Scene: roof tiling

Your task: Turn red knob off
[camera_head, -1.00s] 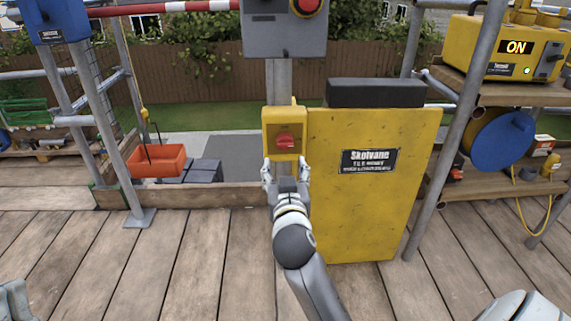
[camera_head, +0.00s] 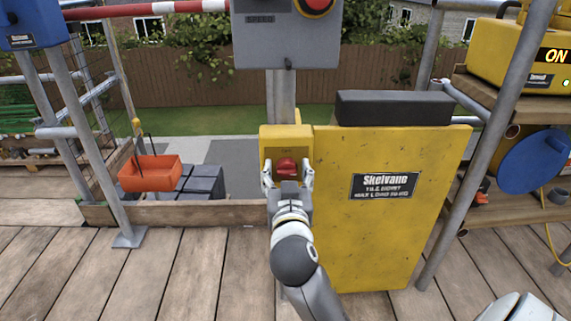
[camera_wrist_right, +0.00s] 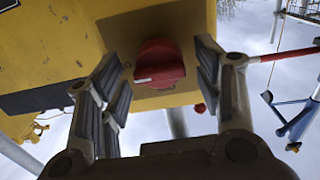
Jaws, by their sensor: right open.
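The red knob (camera_head: 287,168) sits on the front of a yellow switch box (camera_head: 273,140) on a grey post, left of the large yellow hoist panel. My right gripper (camera_head: 287,178) is open in front of the box, with one finger on each side of the knob. In the right wrist view the knob (camera_wrist_right: 159,62) lies between the open fingers (camera_wrist_right: 162,80), and a pale mark shows on its face. I see a gap between the knob and each finger.
The yellow hoist panel (camera_head: 390,240) stands close on the right of the box. A grey control box (camera_head: 285,40) hangs above it. An orange tub (camera_head: 150,173) and dark tiles (camera_head: 203,183) are at left. A yellow unit reading "ON" (camera_head: 505,62) sits on the right shelf.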

